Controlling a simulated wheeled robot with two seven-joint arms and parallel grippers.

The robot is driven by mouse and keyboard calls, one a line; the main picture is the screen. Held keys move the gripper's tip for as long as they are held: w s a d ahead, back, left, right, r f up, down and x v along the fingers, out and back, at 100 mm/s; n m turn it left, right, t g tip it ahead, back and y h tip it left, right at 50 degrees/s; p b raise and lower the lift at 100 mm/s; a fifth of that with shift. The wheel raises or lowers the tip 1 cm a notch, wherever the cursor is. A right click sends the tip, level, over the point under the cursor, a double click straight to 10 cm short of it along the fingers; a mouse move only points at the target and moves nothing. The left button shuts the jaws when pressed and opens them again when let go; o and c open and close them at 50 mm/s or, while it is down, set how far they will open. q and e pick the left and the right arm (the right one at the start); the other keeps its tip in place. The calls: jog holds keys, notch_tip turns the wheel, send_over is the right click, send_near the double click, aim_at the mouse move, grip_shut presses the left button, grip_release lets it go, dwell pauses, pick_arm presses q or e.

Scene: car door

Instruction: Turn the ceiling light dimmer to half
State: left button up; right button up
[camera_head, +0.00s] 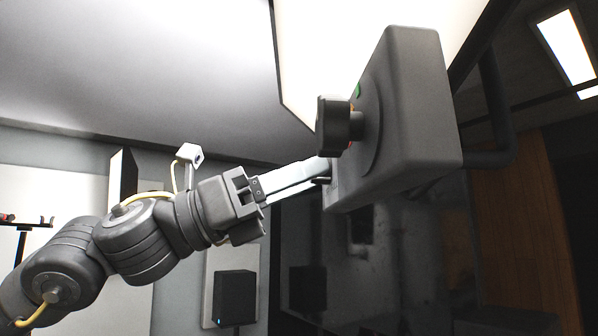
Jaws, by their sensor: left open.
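The dimmer is a dark grey box (412,110) right of centre, mounted high, with a black round knob (333,125) sticking out of its left face. A green mark and bits of red and orange show behind the knob. My left gripper (322,172) comes in from the left. Its pale fingers reach toward the lower part of the box face, just below the knob. The fingers are open and do not hold the knob. I cannot tell whether the fingertips touch the box. My right gripper is not in view.
A bright white panel (345,45) is above the box. A dark bent pipe (497,110) runs at the box's right side. A dark glossy panel (400,260) lies below and behind it. A black speaker-like box (235,297) stands lower left. The space left of the knob is free.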

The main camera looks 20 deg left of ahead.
pick_arm(q)
jog(key=c, duration=1)
jog(key=shift+s+d+r+n+t+y+b, duration=0.15)
jog(key=shift+n+t+y+b, duration=0.9)
jog(key=shift+n, duration=2.65)
jog(key=shift+s+r+n+t+y+b, duration=0.3)
jog(key=shift+n+y+b, duration=1.3)
jog(key=shift+n, duration=2.1)
jog(key=shift+s+d+r+n+t+y+b, duration=0.1)
jog(key=shift+n+t+y+b, duration=1)
jog(key=shift+n, duration=2.6)
jog(key=shift+g+b, duration=0.3)
jog(key=shift+g, duration=0.05)
jog(key=shift+a, duration=0.1)
